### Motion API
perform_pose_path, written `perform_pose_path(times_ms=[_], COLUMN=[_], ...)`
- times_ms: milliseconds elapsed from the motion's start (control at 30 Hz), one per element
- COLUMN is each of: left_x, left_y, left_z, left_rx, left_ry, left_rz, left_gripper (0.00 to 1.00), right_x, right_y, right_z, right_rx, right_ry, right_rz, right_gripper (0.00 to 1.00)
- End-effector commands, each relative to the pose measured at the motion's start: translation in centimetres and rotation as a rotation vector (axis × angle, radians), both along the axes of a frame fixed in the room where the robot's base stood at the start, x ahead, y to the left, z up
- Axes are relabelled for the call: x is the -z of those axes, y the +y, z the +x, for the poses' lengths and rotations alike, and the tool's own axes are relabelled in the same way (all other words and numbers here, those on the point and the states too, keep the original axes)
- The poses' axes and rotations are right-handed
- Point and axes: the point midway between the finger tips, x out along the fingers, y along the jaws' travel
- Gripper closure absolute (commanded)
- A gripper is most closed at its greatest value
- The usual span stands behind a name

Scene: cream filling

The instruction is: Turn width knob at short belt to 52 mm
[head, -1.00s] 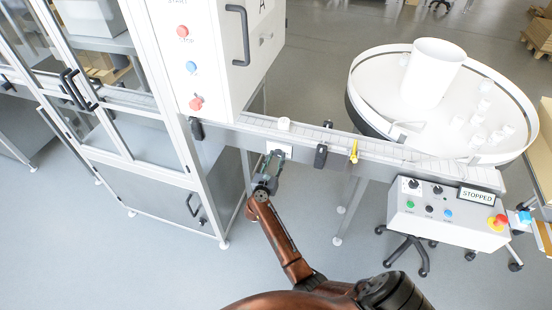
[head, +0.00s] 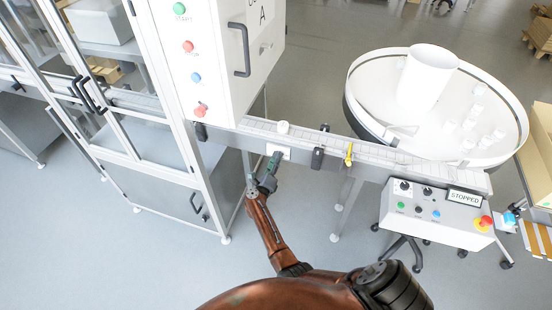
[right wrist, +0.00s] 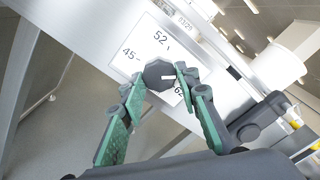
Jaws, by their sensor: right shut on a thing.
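The width knob (right wrist: 157,73) is a dark, many-sided knob on a white scale plate (right wrist: 143,33) on the side of the short belt (head: 345,144). The plate reads 45, 52 and 62. The knob's white pointer line points to the right in the right wrist view, nearer the 62 side than the 52 mark. My right gripper (right wrist: 157,84) is shut on the knob, one green finger on each side. In the head view the right gripper (head: 273,164) reaches up to the white plate (head: 279,152), and the knob is hidden there. My left gripper is not in view.
A black clamp (head: 318,158) and a yellow part (head: 349,154) sit right of the plate. The round turntable (head: 508,90) and a control box reading STOPPED (head: 436,211) are further right.

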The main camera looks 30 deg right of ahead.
Motion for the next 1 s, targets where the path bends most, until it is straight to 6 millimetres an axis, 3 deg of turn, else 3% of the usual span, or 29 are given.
perform_pose_path(times_ms=[400,1000], left_x=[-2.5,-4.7], left_y=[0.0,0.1], left_z=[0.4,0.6], left_rx=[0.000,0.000], left_ry=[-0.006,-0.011], left_rz=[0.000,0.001], left_gripper=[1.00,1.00], right_x=[-0.1,-0.1], right_y=[0.2,0.2], right_z=[0.0,0.0], right_rx=[-0.003,-0.004], right_ry=[0.302,0.709], right_rz=[-0.253,-0.600], right_gripper=[0.95,0.95])
